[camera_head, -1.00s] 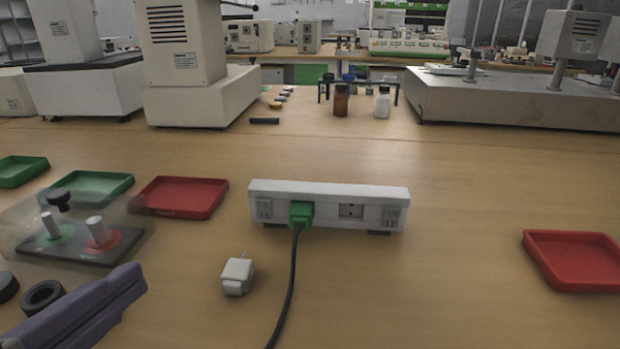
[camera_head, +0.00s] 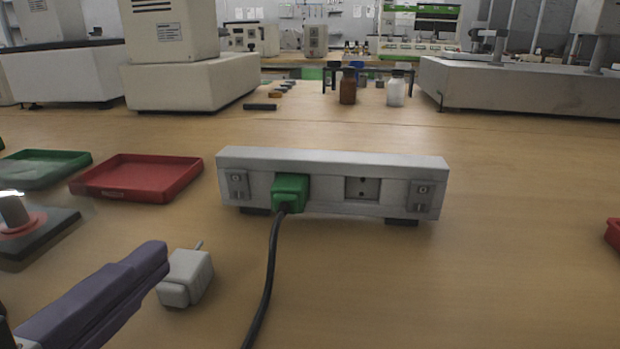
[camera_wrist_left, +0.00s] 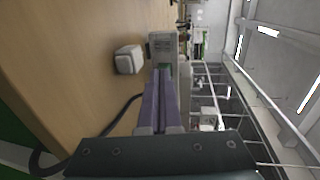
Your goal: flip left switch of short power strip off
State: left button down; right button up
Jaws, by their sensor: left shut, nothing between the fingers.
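The short power strip (camera_head: 332,205) is a white bar on the table in the middle of the head view. Its left switch (camera_head: 238,187) is at the left end of the front face, and another switch (camera_head: 421,196) is at the right end. A green plug (camera_head: 289,191) with a black cable sits in the socket beside the left switch. My left gripper (camera_head: 160,262) has purple fingers, shut and empty, in front of the strip and to its left. In the left wrist view the shut fingers (camera_wrist_left: 161,75) point toward the strip's end (camera_wrist_left: 162,45). My right gripper is not in view.
A loose white plug (camera_head: 185,278) lies just right of my left fingers; it also shows in the left wrist view (camera_wrist_left: 129,60). A red tray (camera_head: 135,178) and a green tray (camera_head: 42,168) lie to the left. The table right of the strip is mostly clear.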

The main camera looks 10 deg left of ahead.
pick_arm(q)
jog(key=b, duration=0.3)
send_near(235, 180)
jog(key=w, duration=0.1)
jog(key=w+f, duration=0.1)
jog(key=w, duration=0.3)
jog(key=shift+w+d+f, duration=0.1)
jog(key=shift+d+f, duration=0.05)
jog(key=shift+f, duration=0.2)
jog(key=shift+w+r, duration=0.1)
jog(key=shift+w, duration=0.4)
jog(key=shift+w+r+g+p, duration=0.2)
jog(key=shift+w+g+p, duration=0.15)
jog(key=shift+p, duration=0.85)
